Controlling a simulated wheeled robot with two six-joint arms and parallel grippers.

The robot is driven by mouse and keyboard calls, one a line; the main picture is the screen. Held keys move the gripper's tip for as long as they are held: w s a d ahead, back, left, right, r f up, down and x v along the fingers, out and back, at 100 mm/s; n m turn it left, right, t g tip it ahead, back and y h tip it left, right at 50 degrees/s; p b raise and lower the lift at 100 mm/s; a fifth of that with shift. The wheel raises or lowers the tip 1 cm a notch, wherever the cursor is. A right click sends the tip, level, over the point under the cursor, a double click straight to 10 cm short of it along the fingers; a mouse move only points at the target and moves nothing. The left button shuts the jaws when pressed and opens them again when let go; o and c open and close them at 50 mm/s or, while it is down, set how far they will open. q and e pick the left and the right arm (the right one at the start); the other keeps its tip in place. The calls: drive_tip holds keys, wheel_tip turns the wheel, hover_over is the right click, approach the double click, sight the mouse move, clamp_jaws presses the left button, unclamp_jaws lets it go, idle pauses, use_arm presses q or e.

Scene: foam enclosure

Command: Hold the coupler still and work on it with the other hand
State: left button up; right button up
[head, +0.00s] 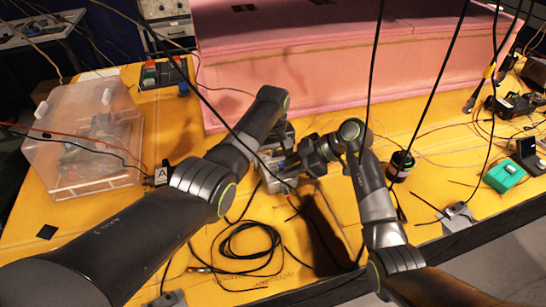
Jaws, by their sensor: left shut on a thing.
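The coupler (276,185) appears to be the small grey metal piece on the yellow table, near the middle of the head view. It is largely hidden by my grippers and a black cable. My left gripper (277,163) reaches down behind my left wrist and is shut on the coupler; its fingertips are mostly hidden. My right gripper (292,168) points left, close beside the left gripper and the coupler. I cannot tell whether it touches the coupler or how its fingers stand.
A pink foam block (300,75) stands behind my grippers. A clear plastic box (85,150) is at the left. A coiled black cable (245,245) lies in front. Black cables hang across the view.

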clamp_jaws()
drive_tip(key=m+t, duration=0.2)
drive_tip(key=shift+s+a+m, duration=0.1)
drive_tip(key=shift+s+m, duration=0.15)
drive_tip(key=shift+m, duration=0.15)
drive_tip(key=shift+m+t+h, duration=0.3)
drive_tip(key=shift+m+t, duration=0.1)
drive_tip(key=shift+t, duration=0.2)
drive_tip(key=m+t+h, duration=0.1)
drive_tip(key=m+t, duration=0.1)
drive_tip(key=m, duration=0.1)
drive_tip(key=shift+s+a+m+t+h, duration=0.1)
drive_tip(key=shift+s+m+t+h, duration=0.1)
drive_tip(key=shift+m+t+h, duration=0.15)
